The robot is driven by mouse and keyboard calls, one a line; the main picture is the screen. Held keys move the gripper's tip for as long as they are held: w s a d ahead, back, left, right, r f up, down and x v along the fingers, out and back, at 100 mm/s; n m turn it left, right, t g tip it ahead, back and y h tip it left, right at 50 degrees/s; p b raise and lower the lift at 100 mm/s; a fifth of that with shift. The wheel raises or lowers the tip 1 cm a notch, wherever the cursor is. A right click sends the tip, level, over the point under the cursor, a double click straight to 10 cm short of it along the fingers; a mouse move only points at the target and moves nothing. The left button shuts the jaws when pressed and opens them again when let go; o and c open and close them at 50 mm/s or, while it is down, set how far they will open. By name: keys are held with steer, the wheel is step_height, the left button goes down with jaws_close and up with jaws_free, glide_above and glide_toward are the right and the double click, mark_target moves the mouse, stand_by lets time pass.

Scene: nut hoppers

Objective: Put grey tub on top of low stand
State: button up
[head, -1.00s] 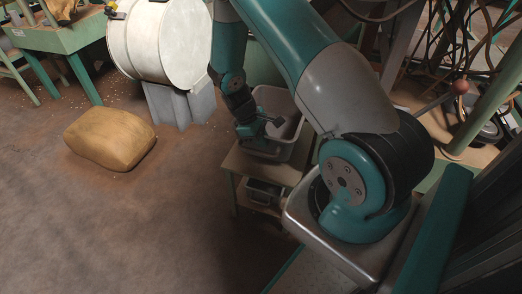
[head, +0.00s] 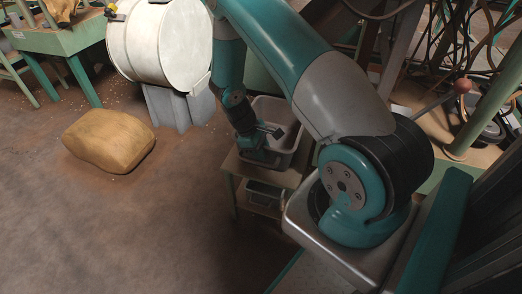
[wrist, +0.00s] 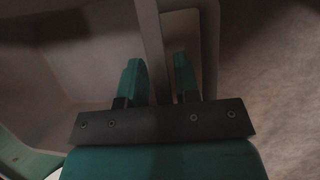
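The grey tub (head: 289,158) is upright on a small wooden-topped stand (head: 235,162) in the head view, partly hidden behind my arm. I take this stand to be the low stand. My gripper (head: 270,134) points down at the tub's left side. In the wrist view my gripper (wrist: 158,72) has its two green fingers apart, one on each side of the tub wall (wrist: 152,45). A gap shows between the wall and the right finger. The tub's inside looks empty where it shows.
A dark box (head: 264,189) lies on the stand's lower shelf. A white drum (head: 158,42) on grey supports and a tan sack (head: 108,140) stand to the left. Cables and pipes (head: 470,45) crowd the right. The floor at lower left is clear.

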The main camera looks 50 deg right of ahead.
steer(key=p+v, duration=0.3)
steer(key=v, duration=1)
steer(key=s+a+r+t+y, duration=0.2)
steer(key=a+r+t, duration=0.1)
steer(key=a+r, duration=0.95)
steer(key=s+a+r+n+y, duration=0.1)
steer(key=s+a+r+y, duration=0.1)
steer(key=s+a+r, duration=0.4)
steer(key=s+a+r+n+y, duration=0.1)
steer(key=s+a+r+y, duration=0.2)
steer(key=s, duration=0.9)
steer(key=a+r, duration=0.3)
steer(key=a, duration=0.2)
steer(key=shift+a+r+n+t, duration=0.35)
steer(key=shift+n+t, duration=0.05)
